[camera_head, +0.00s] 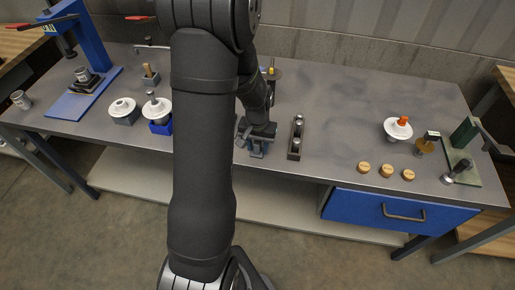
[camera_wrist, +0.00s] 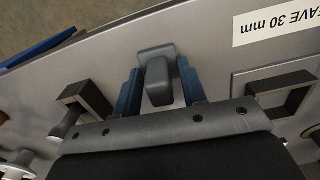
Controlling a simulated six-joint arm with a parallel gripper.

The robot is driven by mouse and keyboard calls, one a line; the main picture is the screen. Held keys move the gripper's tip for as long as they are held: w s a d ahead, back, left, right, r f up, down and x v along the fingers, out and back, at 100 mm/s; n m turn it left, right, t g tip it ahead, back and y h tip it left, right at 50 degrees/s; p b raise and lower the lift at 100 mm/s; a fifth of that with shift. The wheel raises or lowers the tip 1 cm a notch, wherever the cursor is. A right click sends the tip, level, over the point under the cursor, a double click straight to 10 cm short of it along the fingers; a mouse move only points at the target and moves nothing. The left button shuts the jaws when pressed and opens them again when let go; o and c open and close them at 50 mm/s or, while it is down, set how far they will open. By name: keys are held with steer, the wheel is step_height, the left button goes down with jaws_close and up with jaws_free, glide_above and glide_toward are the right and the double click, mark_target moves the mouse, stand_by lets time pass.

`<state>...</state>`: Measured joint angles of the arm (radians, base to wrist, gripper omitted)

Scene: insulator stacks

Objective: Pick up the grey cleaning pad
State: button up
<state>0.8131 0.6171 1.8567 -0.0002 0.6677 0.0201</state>
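A grey block with a wider head, which looks like the cleaning pad (camera_wrist: 158,78), lies between my fingers in the wrist view. My gripper (camera_wrist: 160,88) has two blue fingers, one on each side of the pad. They stand apart, with narrow gaps showing beside the pad's narrower part. In the head view my gripper (camera_head: 256,140) is low at the bench's front edge, left of the dark holder. My arm hides part of the bench there, and the pad is hard to make out.
A dark holder with metal cylinders (camera_head: 297,138) stands just right of my gripper. White insulator discs (camera_head: 123,108) stand on the left, another (camera_head: 398,128) on the right. Several wooden discs (camera_head: 386,171) lie near the front edge. A blue press (camera_head: 92,50) stands far left. The bench middle (camera_head: 340,105) is clear.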

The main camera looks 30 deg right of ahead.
mark_target(258, 142)
jaws_close()
steer(key=shift+r, duration=0.1)
steer(key=shift+r, duration=0.4)
step_height(258, 142, up, 4)
steer(key=shift+f, duration=0.25)
steer(key=s+d+r, duration=0.3)
steer(key=s+r, duration=0.3)
steer(key=s, duration=0.5)
steer(key=shift+s+r, duration=0.15)
steer(key=shift+r, duration=0.15)
steer(key=c, duration=0.7)
jaws_free()
steer(key=shift+a, duration=0.1)
